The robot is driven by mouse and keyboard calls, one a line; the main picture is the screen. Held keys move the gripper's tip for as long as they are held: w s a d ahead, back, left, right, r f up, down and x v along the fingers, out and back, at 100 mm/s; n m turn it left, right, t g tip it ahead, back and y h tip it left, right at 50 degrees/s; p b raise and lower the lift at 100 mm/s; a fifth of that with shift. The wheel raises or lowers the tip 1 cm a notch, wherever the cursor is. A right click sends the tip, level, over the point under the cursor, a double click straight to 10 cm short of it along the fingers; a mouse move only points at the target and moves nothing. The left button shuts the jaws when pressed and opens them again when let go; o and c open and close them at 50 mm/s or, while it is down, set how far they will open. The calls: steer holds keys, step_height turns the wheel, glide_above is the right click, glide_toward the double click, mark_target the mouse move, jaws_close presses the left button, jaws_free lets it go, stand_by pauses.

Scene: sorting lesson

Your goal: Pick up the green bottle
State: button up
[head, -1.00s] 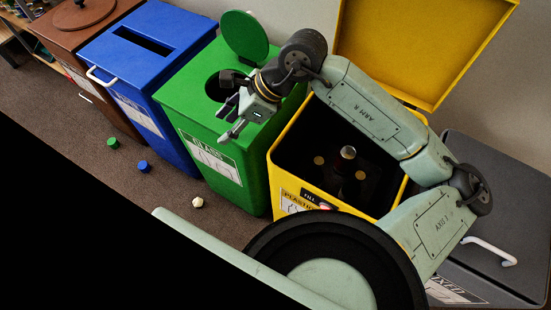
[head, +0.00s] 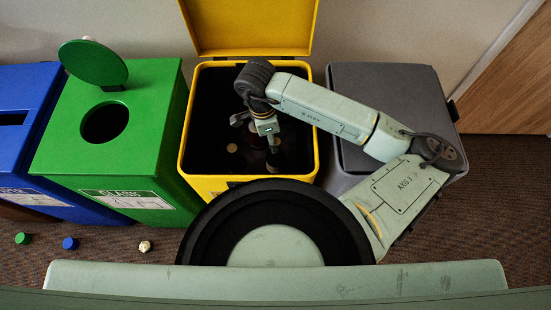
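No clearly green bottle shows in the head view. Inside the open yellow bin (head: 186,140) there are dark, shadowed items, and I cannot tell whether one of them is the bottle. A small tan round thing (head: 231,148) shows in there too. My gripper (head: 258,132) is over the bin's opening, pointing down, in front of part of the dark items. Its fingers are small and dark against the bin, so I cannot tell whether they are open or shut, or whether they touch anything.
The green glass bin (head: 160,110), with a round hole and raised lid (head: 93,63), stands left of the yellow bin. A blue bin (head: 22,160) is further left, a grey closed bin (head: 375,78) right. Small green (head: 23,238), blue (head: 70,243) and cream (head: 145,246) pieces lie on the floor.

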mark_target(276, 157)
steer(key=f, duration=0.2)
steer(key=d+f+p, duration=0.1)
steer(key=f, duration=0.2)
jaws_close()
stand_by(0.5)
stand_by(0.4)
